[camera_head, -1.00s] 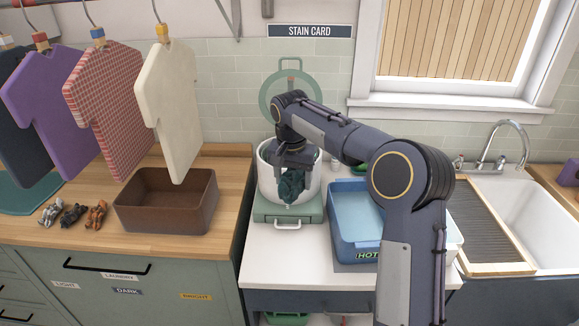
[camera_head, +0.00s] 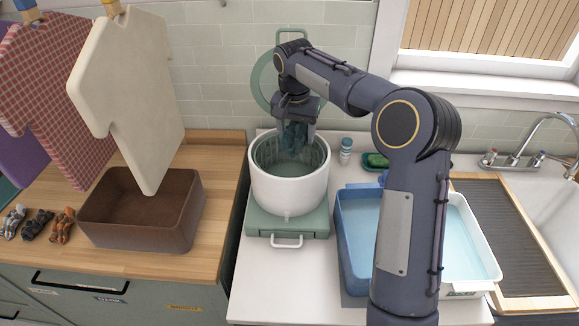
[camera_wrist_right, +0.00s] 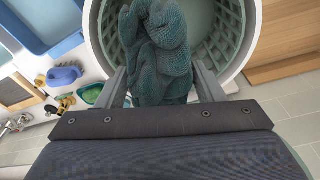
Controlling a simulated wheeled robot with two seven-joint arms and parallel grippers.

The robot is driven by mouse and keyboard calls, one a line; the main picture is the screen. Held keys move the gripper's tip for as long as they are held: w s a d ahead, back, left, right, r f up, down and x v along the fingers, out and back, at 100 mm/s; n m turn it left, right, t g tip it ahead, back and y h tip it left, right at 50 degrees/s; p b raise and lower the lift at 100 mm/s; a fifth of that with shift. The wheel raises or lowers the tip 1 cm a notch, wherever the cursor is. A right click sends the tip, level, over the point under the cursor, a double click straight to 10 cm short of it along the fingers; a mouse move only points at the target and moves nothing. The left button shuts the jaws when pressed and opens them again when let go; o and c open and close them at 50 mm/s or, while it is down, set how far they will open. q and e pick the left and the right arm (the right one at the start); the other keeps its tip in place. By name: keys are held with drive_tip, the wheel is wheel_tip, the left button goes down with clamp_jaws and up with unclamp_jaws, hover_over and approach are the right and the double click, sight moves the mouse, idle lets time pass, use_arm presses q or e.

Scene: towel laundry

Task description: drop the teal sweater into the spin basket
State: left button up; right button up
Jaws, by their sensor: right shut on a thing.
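The teal sweater (camera_head: 294,137) hangs bunched from my right gripper (camera_head: 296,122), which is shut on it. In the right wrist view the sweater (camera_wrist_right: 158,50) shows as a crumpled knit bundle between the two fingers (camera_wrist_right: 165,88). The spin basket (camera_head: 289,185) is a white round tub with a green slotted inside, standing on a green base. The sweater is over the basket's opening, toward its back; I cannot tell whether its lower end is below the rim. In the wrist view the basket (camera_wrist_right: 246,40) surrounds the sweater from behind. My left gripper is not in view.
A blue tub (camera_head: 355,245) with water stands right of the basket, beside a white tub (camera_head: 472,245). A small bottle (camera_head: 346,150) and a green dish (camera_head: 375,161) are behind. A brown box (camera_head: 142,235) sits on the left counter, below hanging shirts (camera_head: 130,90).

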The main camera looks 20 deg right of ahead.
wheel_tip(320, 180, down, 6)
drive_tip(key=b, duration=0.5)
drive_tip(key=shift+s+r, duration=0.1)
drive_tip(key=shift+r, duration=0.05)
drive_tip(key=o, duration=1.5)
drive_tip(key=shift+o, duration=0.8)
drive_tip(key=r, duration=0.7)
drive_tip(key=shift+s+a+r, duration=0.3)
drive_tip(key=shift+s+a, duration=0.05)
drive_tip(key=shift+a, duration=0.05)
drive_tip(key=shift+r, duration=0.1)
